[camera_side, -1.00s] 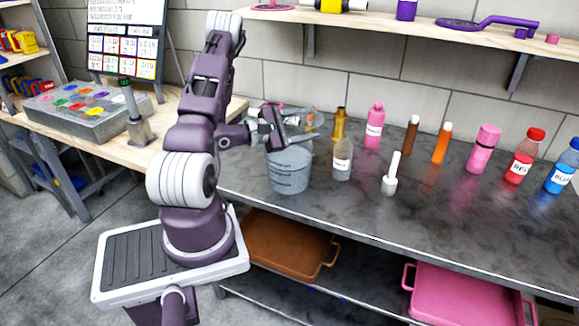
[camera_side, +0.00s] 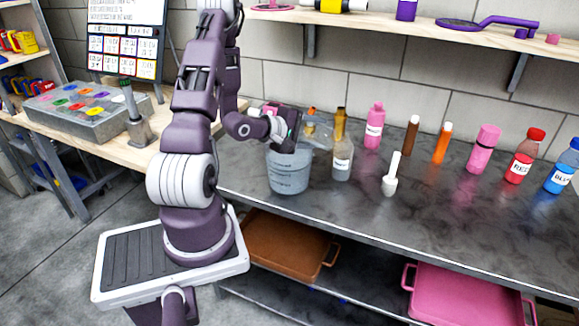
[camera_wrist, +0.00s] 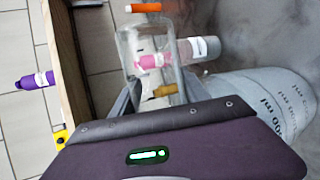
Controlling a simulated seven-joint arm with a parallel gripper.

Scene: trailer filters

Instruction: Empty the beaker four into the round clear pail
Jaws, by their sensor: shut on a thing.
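My gripper (camera_side: 300,133) is shut on a clear beaker (camera_side: 319,133) and holds it above the bench, up and to the right of the pail's rim. The beaker also shows between the fingers in the wrist view (camera_wrist: 128,48). It looks empty or holds only clear contents; I cannot tell which, and no number on it is readable. The round translucent pail (camera_side: 288,175) stands upright on the bench below my gripper. In the wrist view the pail (camera_wrist: 275,95) shows ml markings at the right. Its inside is hidden.
A clear labelled bottle (camera_side: 342,168) stands close to the right of the pail. A brass bottle (camera_side: 340,122) and pink bottle (camera_side: 374,125) stand behind. The front right bench is clear.

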